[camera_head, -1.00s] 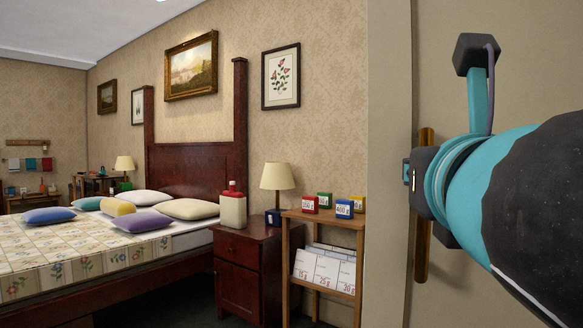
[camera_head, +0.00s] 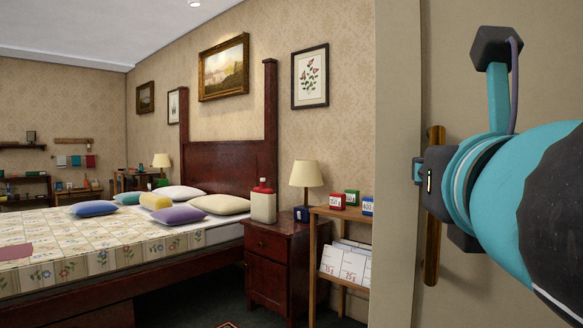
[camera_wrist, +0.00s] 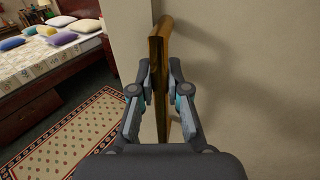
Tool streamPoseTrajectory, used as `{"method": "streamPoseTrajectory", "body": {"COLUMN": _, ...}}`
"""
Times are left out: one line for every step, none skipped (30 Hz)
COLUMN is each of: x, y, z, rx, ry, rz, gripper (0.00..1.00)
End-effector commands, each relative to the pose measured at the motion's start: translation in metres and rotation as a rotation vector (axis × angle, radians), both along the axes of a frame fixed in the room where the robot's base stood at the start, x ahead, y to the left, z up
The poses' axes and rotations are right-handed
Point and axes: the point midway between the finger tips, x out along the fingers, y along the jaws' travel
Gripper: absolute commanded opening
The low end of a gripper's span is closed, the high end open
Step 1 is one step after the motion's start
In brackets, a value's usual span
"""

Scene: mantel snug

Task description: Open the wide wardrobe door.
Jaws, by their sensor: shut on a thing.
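The wide wardrobe door (camera_head: 500,285) is a plain beige panel filling the right of the head view; it also shows in the wrist view (camera_wrist: 250,80). Its handle (camera_head: 433,245) is an upright brass bar near the door's left edge. In the wrist view the bar (camera_wrist: 160,50) runs between my fingers. My gripper (camera_wrist: 160,88) is shut on the handle, one finger on each side. In the head view my gripper (camera_head: 420,172) is at the bar's upper half, and my wrist hides part of the bar and door. How far the door stands open I cannot tell.
Left of the door edge stand a small wooden shelf (camera_head: 316,250) with cards and blocks, a dark red nightstand (camera_head: 268,275) and a bed (camera_head: 95,292) with pillows. A patterned rug (camera_wrist: 70,140) lies on the floor, which looks clear there.

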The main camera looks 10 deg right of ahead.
Motion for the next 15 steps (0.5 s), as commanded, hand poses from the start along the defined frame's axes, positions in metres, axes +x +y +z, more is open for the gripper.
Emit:
{"method": "streamPoseTrajectory", "body": {"x": -0.0014, "y": -0.0012, "z": 0.0021, "rx": 0.002, "ry": -0.005, "rz": -0.001, "gripper": 0.0}}
{"method": "streamPoseTrajectory", "body": {"x": -0.0013, "y": -0.001, "z": 0.0022, "rx": 0.001, "ry": -0.005, "rz": 0.0, "gripper": 0.0}}
{"method": "streamPoseTrajectory", "body": {"x": -0.0013, "y": -0.0009, "z": 0.0023, "rx": 0.001, "ry": -0.005, "rz": 0.0, "gripper": 0.0}}
{"method": "streamPoseTrajectory", "body": {"x": -0.0012, "y": -0.0008, "z": 0.0023, "rx": 0.001, "ry": -0.005, "rz": 0.0, "gripper": 0.0}}
{"method": "streamPoseTrajectory", "body": {"x": -0.0011, "y": -0.0008, "z": 0.0024, "rx": 0.0, "ry": -0.004, "rz": 0.001, "gripper": 0.0}}
{"method": "streamPoseTrajectory", "body": {"x": -0.0011, "y": -0.0007, "z": 0.0024, "rx": 0.0, "ry": -0.005, "rz": 0.001, "gripper": 0.0}}
{"method": "streamPoseTrajectory", "body": {"x": -0.0011, "y": -0.0007, "z": 0.0024, "rx": 0.0, "ry": -0.005, "rz": 0.001, "gripper": 0.0}}
{"method": "streamPoseTrajectory", "body": {"x": -0.001, "y": -0.0006, "z": 0.0024, "rx": 0.0, "ry": -0.005, "rz": 0.0, "gripper": 0.0}}
{"method": "streamPoseTrajectory", "body": {"x": -0.001, "y": -0.0007, "z": 0.0025, "rx": -0.001, "ry": -0.005, "rz": 0.0, "gripper": 0.25}}
{"method": "streamPoseTrajectory", "body": {"x": -0.001, "y": -0.0007, "z": 0.0024, "rx": -0.001, "ry": -0.004, "rz": 0.0, "gripper": 0.32}}
{"method": "streamPoseTrajectory", "body": {"x": -0.0008, "y": -0.0006, "z": 0.0022, "rx": -0.001, "ry": -0.004, "rz": 0.0, "gripper": 0.4}}
{"method": "streamPoseTrajectory", "body": {"x": -0.0007, "y": -0.0004, "z": 0.002, "rx": -0.002, "ry": -0.004, "rz": 0.0, "gripper": 0.41}}
{"method": "streamPoseTrajectory", "body": {"x": -0.0006, "y": -0.0004, "z": 0.0018, "rx": -0.001, "ry": -0.003, "rz": 0.0, "gripper": 0.41}}
{"method": "streamPoseTrajectory", "body": {"x": -0.0005, "y": -0.0003, "z": 0.0016, "rx": -0.002, "ry": -0.002, "rz": 0.0, "gripper": 0.41}}
{"method": "streamPoseTrajectory", "body": {"x": -0.0004, "y": -0.0002, "z": 0.0014, "rx": -0.002, "ry": -0.001, "rz": 0.0, "gripper": 0.41}}
